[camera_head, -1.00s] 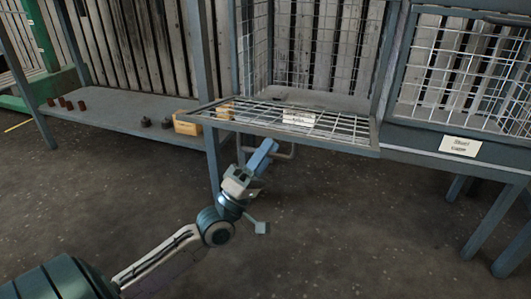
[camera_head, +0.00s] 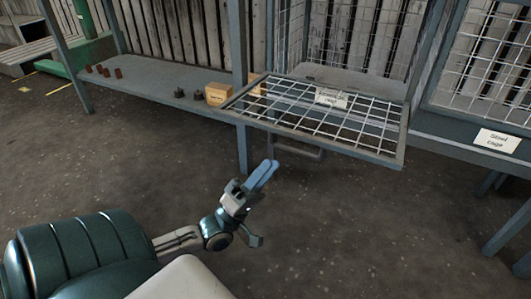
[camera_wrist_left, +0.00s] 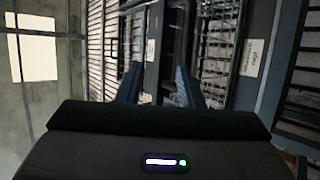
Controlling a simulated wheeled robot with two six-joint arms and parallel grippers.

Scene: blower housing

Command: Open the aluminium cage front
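The aluminium cage front (camera_head: 335,130) is a grey-framed wire mesh panel. It hangs out from the cage opening, folded down to roughly level, with a small white label on it. Its bar handle (camera_head: 300,151) sits under the panel's outer part. My left gripper (camera_head: 266,172) is below and left of the handle, apart from it, with nothing held. In the left wrist view its two fingers (camera_wrist_left: 157,85) stand apart with a gap between them. My right gripper is not in view.
The steel cage (camera_head: 496,140), labelled, stands at the right with its mesh front up. A low shelf (camera_head: 150,88) at the left carries a cardboard box (camera_head: 218,94), dark parts and several brown-red pieces. The floor (camera_head: 350,230) in front is clear.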

